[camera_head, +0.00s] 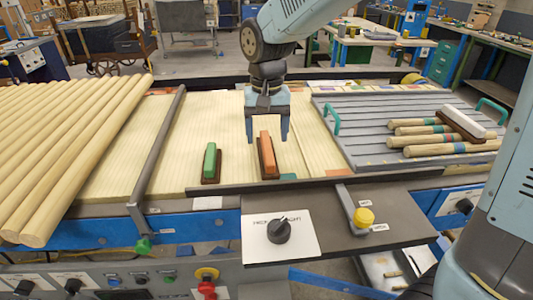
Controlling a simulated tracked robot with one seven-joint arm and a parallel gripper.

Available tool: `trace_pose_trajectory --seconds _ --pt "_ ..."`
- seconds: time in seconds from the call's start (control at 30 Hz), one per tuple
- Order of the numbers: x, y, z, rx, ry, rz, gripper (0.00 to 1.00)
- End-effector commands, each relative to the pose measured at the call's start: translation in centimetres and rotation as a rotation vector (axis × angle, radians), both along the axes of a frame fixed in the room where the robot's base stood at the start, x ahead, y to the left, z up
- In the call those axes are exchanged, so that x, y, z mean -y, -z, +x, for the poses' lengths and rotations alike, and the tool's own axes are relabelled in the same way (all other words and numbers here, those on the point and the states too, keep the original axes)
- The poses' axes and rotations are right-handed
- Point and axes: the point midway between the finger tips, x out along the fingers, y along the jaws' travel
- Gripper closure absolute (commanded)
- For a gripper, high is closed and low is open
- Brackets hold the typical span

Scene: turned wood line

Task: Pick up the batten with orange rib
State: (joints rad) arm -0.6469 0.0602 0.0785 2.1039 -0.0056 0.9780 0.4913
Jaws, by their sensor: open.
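The batten with orange rib (267,152) lies on the pale wood bed in the middle, its long side running away from me. Its base is dark brown and the rib on top is orange. My gripper (268,138) hangs over its far part, pointing down, with one blue finger on each side in the picture. The fingers are apart and hold nothing. I cannot tell how high the fingertips are above the bed. A similar batten with green rib (210,162) lies to the left, apart from it.
Long round wood poles (70,150) fill the left. A dark bar (160,145) crosses the bed. A grey ribbed tray (365,140) at right holds several banded dowels with a white-ribbed batten (463,122) on them. A dark rail (315,183) and control knob (278,230) are in front.

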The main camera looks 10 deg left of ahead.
Motion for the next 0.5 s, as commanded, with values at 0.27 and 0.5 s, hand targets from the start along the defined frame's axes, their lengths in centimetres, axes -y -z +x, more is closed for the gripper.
trace_pose_trajectory --seconds 0.27,0.5 --pt "0.0 3.6 -0.3 -0.002 0.000 -0.001 0.26" --pt "0.0 4.1 -0.3 0.001 0.000 0.000 0.26"
